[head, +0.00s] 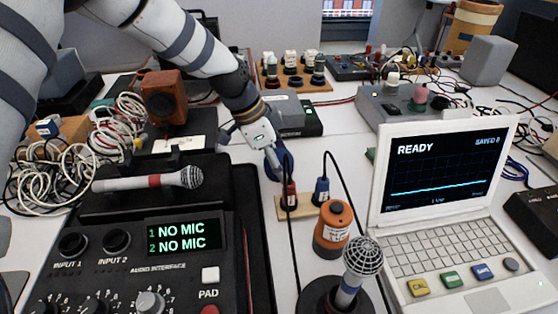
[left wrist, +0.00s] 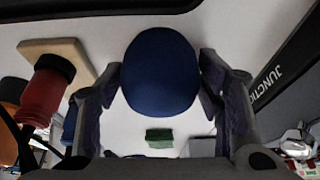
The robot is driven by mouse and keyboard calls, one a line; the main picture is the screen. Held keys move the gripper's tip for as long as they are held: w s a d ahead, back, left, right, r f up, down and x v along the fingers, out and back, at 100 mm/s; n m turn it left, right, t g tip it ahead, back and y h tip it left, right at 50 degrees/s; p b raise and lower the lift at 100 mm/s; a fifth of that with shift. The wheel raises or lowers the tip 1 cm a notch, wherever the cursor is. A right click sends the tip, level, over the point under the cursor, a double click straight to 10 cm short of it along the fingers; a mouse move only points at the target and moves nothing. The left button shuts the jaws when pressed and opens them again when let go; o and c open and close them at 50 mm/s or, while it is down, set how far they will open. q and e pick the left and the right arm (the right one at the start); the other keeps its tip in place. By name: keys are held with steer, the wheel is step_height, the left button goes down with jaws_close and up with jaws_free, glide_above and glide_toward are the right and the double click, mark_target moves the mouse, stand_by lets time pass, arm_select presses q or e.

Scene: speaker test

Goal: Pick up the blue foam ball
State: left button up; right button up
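The blue foam ball (left wrist: 160,72) fills the space between the fingertips of my left gripper (left wrist: 159,82) in the left wrist view. The fingers stand wide on both sides of it, very near its edges; firm contact on both sides does not show. In the head view my left gripper (head: 271,155) points down at the white table, and the dark blue ball (head: 285,165) is partly hidden by the gripper's fingers. My right gripper is not in view.
A wooden block (head: 296,210) with red and blue plugs stands close in front of the ball. An orange container (head: 333,228), a standing microphone (head: 363,257) and a laptop (head: 450,180) are at right. An audio interface (head: 130,245) with a microphone (head: 150,181) lies at left.

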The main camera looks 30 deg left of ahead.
arm_select(q)
steer(key=c, duration=0.3)
steer(key=shift+c, duration=0.2)
steer(key=shift+r, duration=0.1)
